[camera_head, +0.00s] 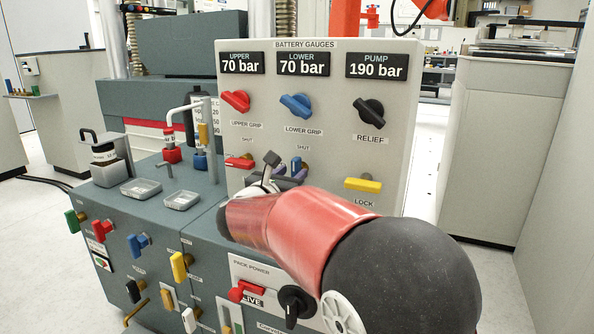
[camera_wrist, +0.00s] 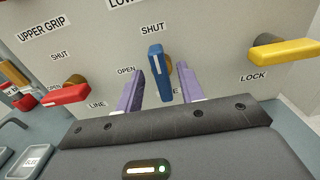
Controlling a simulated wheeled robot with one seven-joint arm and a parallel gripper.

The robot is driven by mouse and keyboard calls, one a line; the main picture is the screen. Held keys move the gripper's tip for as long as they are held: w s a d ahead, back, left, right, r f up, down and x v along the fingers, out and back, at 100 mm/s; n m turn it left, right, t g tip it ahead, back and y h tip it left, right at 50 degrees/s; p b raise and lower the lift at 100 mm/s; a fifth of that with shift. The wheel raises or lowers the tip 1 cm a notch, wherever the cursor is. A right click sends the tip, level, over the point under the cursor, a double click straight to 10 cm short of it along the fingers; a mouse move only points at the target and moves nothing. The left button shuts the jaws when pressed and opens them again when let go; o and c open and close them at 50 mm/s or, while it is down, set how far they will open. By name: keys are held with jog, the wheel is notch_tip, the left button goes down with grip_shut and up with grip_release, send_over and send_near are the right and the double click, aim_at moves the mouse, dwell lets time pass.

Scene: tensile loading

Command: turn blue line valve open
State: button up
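The blue line valve handle (camera_wrist: 159,72) stands roughly upright on its brass stem in the wrist view. A SHUT label is above it and an OPEN label is to its left. My gripper (camera_wrist: 161,84) has its two purple fingers apart, one on each side of the blue handle. Gaps show between the handle and both fingers. In the head view my gripper (camera_head: 288,172) is at the panel below the lower grip knob, and the blue handle (camera_head: 296,164) is partly hidden there.
The red line valve handle (camera_wrist: 63,95) lies sideways to the left. The yellow lock handle (camera_wrist: 285,53) is to the right. Above are the red upper grip knob (camera_head: 235,100), blue lower grip knob (camera_head: 296,105) and black relief knob (camera_head: 369,112). Metal trays (camera_head: 182,200) sit on the bench.

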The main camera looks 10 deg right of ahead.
aim_at(294, 171)
jog(key=shift+x, duration=1.7)
jog(key=shift+c, duration=0.2)
grip_shut()
